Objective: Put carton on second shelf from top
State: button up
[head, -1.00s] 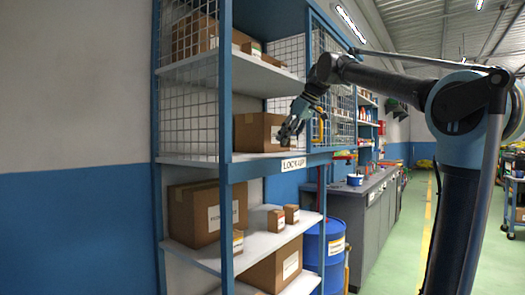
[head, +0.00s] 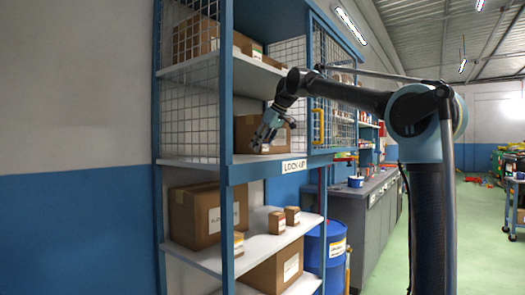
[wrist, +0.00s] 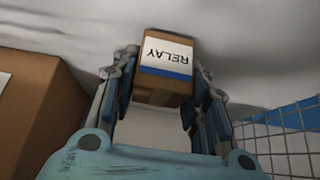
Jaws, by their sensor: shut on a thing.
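The carton (wrist: 166,55) is a small brown box with a white and blue label reading RELAY. In the wrist view it sits between the fingertips of my gripper (wrist: 162,80), which is shut on it. In the head view my gripper (head: 262,141) is inside the second shelf bay from the top, in front of a larger brown box (head: 243,132). The carton is not clearly seen there. It is low over the second shelf (head: 190,160); I cannot tell whether the carton touches the shelf.
The larger box also shows close on the left in the wrist view (wrist: 38,105). Wire mesh (wrist: 285,145) is at the right. A blue post (head: 226,100) and the shelf above (head: 240,75) bound the bay. Boxes stand on the top and lower shelves.

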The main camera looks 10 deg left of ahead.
jog(key=shift+f, duration=0.7)
jog(key=o, duration=1.1)
jog(key=v, duration=1.2)
